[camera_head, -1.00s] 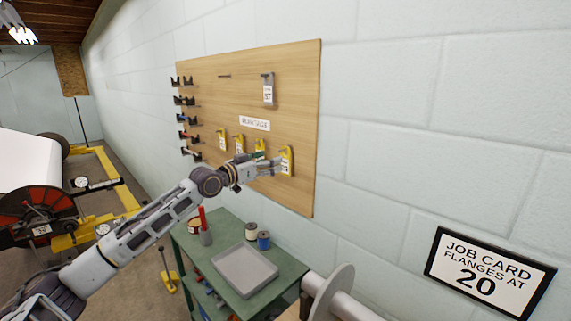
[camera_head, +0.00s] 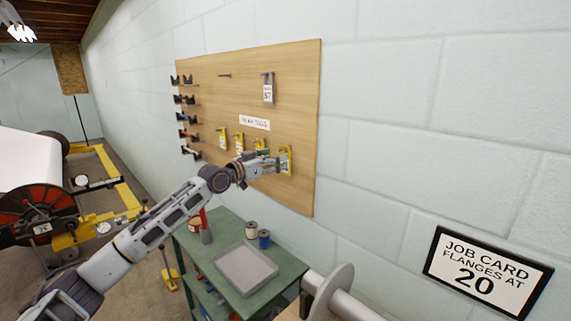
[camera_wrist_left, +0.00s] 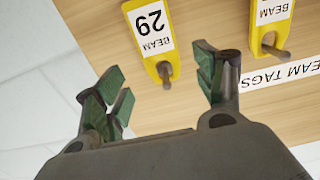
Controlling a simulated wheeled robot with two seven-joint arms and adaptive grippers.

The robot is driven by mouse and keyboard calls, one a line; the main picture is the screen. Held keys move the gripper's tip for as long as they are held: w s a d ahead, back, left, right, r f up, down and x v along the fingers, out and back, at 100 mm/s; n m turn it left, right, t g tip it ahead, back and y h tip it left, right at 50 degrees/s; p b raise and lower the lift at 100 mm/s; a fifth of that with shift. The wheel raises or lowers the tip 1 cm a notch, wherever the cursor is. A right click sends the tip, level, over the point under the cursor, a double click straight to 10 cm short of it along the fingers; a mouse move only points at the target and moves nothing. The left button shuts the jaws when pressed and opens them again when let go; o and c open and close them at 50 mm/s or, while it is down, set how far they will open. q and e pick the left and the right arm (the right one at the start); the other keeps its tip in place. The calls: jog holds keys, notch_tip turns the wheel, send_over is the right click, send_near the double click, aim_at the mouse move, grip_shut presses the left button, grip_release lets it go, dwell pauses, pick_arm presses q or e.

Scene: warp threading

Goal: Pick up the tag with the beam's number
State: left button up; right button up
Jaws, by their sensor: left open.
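Yellow beam tags hang in a row on the wooden board. The rightmost tag (camera_head: 287,154) is partly covered by my left gripper (camera_head: 279,163) in the head view. In the left wrist view, upside down, a tag (camera_wrist_left: 152,30) reads BEAM 29 and hangs on a peg. My left gripper (camera_wrist_left: 160,85) is open and empty there, its green-padded fingers to either side of that tag's lower end. I cannot tell whether they touch it. A second tag (camera_wrist_left: 268,22) hangs beside it, its number cut off. My right gripper is not in view.
A BEAM TAGS sign (camera_head: 254,123) and a grey hanging item with a white label (camera_head: 268,93) are on the board. Black hooks (camera_head: 183,119) line its left side. Below stands a green table (camera_head: 222,221) with a grey tray (camera_head: 245,269). A framed job card (camera_head: 487,272) reads FLANGES AT 20.

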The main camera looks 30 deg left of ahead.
pick_arm(q)
jog(key=x, duration=0.1)
jog(key=p+x, duration=0.1)
jog(key=x, duration=0.2)
jog(key=shift+w+r, duration=0.3)
jog(key=shift+w, duration=0.1)
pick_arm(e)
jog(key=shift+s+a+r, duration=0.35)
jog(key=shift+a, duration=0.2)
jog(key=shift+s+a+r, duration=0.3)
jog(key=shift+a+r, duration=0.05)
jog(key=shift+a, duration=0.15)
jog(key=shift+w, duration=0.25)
pick_arm(q)
jog(key=c, duration=1)
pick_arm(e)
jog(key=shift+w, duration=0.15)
